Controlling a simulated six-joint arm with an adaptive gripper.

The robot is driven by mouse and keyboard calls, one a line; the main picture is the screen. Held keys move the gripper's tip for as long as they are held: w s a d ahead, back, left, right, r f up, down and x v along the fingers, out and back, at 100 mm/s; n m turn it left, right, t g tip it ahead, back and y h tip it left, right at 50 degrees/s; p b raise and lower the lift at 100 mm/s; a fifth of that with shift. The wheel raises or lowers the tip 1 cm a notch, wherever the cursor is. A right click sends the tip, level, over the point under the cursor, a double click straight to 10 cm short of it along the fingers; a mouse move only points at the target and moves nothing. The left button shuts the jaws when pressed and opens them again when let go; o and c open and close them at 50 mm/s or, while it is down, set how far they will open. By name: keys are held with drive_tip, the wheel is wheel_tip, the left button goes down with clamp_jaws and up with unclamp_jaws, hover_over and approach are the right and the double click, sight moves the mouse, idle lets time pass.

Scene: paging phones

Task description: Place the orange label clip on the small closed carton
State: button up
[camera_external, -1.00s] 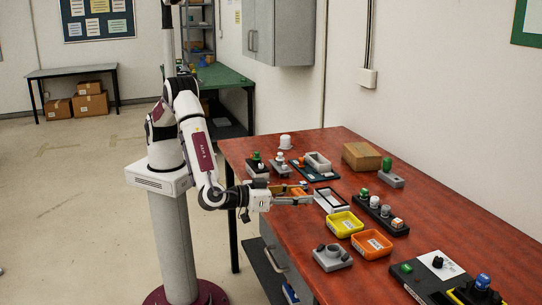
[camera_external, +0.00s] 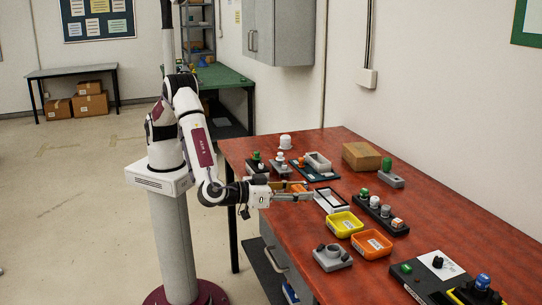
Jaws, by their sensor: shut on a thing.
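My gripper (camera_external: 307,192) reaches out level over the left part of the red-brown table. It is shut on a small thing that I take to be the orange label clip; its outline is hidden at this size. Orange (camera_external: 298,187) shows at and behind the fingers, and I cannot tell how much of it is the clip and how much a tray behind. The small closed carton (camera_external: 361,156), plain brown cardboard, stands at the back of the table, to the right of and beyond my gripper. Its top looks bare.
A white-framed dark tray (camera_external: 331,200) lies just right of my gripper. Yellow (camera_external: 344,225) and orange (camera_external: 372,244) bins stand nearer. A grey block with a green knob (camera_external: 389,174) is right of the carton. A dark tray with parts (camera_external: 314,172) lies left of the carton.

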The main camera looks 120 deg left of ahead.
drive_tip(key=shift+a, duration=0.1)
drive_tip(key=a+r, duration=0.5)
drive_tip(key=a, duration=1.6)
drive_tip(key=a+r, duration=0.5)
drive_tip(key=a, duration=1.6)
drive_tip(key=a+r, duration=0.5)
drive_tip(key=a, duration=1.7)
drive_tip(key=w+d+f+m+t+h, duration=0.3)
drive_tip(key=d+f+m+h, duration=0.2)
drive_tip(key=d+f, duration=0.1)
drive_tip(key=shift+f+t+h, duration=0.4)
drive_tip(key=shift+f, duration=0.5)
